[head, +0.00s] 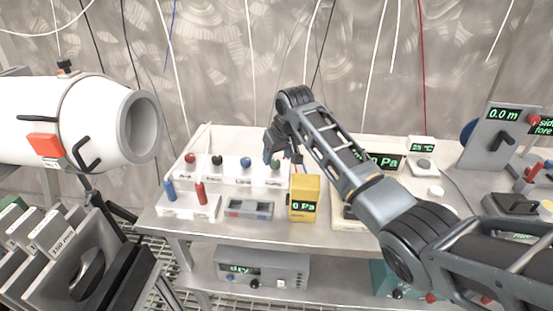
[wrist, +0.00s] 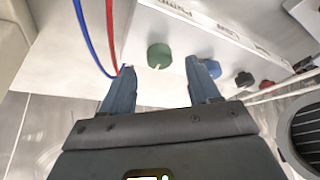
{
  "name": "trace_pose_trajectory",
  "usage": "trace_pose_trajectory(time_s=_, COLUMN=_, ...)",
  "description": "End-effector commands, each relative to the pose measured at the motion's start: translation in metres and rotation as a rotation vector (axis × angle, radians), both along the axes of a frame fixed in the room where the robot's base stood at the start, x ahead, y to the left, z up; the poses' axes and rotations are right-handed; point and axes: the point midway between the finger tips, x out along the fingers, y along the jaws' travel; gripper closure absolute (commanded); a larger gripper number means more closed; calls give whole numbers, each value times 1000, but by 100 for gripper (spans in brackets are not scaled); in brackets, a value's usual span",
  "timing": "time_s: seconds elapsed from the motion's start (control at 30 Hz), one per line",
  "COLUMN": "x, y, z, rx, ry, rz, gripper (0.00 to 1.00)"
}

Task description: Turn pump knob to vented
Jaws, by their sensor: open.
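A white box (head: 232,176) on the bench carries a row of knobs: red (head: 190,158), black (head: 217,160), blue (head: 246,162) and green (head: 275,167). My gripper (head: 273,158) is at the green knob at the row's right end. In the wrist view my gripper (wrist: 162,68) is open, and the green knob (wrist: 159,56) shows between its fingertips, apart from both. A pale pointer mark shows on its lower edge. The blue knob (wrist: 207,68) lies just beyond the right finger.
A yellow meter (head: 304,198) reading 0 Pa stands in front of the box's right end. A white block with blue and red handles (head: 188,204) stands at front left. Red and blue wires (wrist: 98,40) hang beside the left finger. A large white cylinder (head: 85,120) is at left.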

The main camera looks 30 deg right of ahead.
Motion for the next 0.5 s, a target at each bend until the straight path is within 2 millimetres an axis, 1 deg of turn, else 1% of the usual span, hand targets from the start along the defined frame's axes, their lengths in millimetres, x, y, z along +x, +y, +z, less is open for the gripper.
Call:
trace_pose_trajectory(time_s=0.03, x=-3, y=0, z=8, rx=1, ry=-4, rz=0, gripper=39)
trace_pose_trajectory(time_s=0.1, x=-7, y=0, z=18, rx=1, ry=-2, rz=-1, gripper=39)
trace_pose_trajectory(time_s=0.23, x=-14, y=0, z=34, rx=1, ry=-2, rz=-1, gripper=39)
trace_pose_trajectory(time_s=0.33, x=-17, y=0, z=41, rx=1, ry=-1, rz=-1, gripper=39)
trace_pose_trajectory(time_s=0.5, x=-19, y=0, z=45, rx=1, ry=2, rz=-1, gripper=39)
